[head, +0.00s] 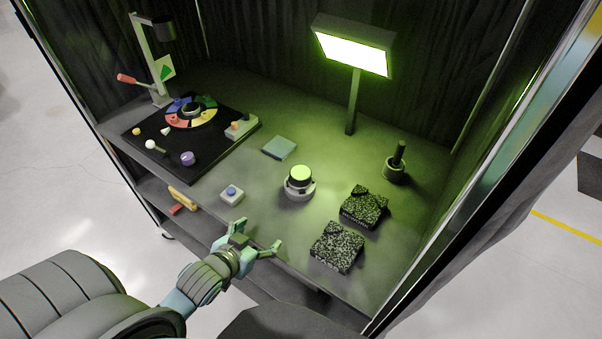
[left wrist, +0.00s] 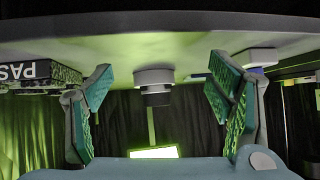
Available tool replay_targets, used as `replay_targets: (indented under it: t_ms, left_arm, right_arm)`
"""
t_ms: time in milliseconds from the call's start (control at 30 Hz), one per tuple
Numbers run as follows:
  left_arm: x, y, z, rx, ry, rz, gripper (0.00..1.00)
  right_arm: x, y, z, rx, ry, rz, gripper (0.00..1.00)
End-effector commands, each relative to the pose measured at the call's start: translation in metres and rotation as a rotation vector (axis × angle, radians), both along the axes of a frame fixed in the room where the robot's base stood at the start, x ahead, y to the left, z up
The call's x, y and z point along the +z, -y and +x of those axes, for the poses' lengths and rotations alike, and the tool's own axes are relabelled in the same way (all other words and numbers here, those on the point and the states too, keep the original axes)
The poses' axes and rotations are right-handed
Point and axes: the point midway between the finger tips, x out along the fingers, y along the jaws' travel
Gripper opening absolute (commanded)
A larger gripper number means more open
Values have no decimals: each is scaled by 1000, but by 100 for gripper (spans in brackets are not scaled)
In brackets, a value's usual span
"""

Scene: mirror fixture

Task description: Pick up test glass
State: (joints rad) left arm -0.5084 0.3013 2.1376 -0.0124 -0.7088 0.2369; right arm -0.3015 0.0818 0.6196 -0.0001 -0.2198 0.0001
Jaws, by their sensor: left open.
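A round piece (head: 300,178) with a pale base, a dark band and a green-lit top stands on the middle of the bench; it may be the test glass, but I cannot tell for sure. The left wrist view shows it upside down, as a pale disc with a dark cylinder (left wrist: 155,95), seen between the fingers and farther off. My left gripper (head: 258,239) is open and empty at the bench's front edge, in front of that piece and apart from it. Its spread fingers also show in the left wrist view (left wrist: 160,88). My right gripper is not in view.
Two speckled dark blocks (head: 337,247) lie at the right. A flat bluish square (head: 279,147), a dark post (head: 397,160) and a green lamp (head: 352,50) stand behind. A board (head: 205,160) fills the left.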

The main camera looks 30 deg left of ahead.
Motion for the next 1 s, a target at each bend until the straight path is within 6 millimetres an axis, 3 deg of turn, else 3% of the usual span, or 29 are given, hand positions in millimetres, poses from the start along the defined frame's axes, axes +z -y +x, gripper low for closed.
replay_targets:
  t_ms: [200, 400, 567, 700, 800, 1000]
  left_arm:
    - [28, -12, 43, -83, 314, -63, 75]
    - [48, -14, 58, -153, 481, -114, 75]
    - [38, -11, 75, -157, 496, -117, 75]
    - [33, -6, 112, -153, 495, -121, 75]
    - [34, -3, 134, -154, 491, -121, 75]
    - [34, 3, 157, -154, 489, -123, 75]
  right_arm:
    - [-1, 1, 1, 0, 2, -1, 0]
    - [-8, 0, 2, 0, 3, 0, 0]
    - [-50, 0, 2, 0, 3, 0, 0]
    - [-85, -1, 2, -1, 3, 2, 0]
    - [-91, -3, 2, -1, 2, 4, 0]
    - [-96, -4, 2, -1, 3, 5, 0]
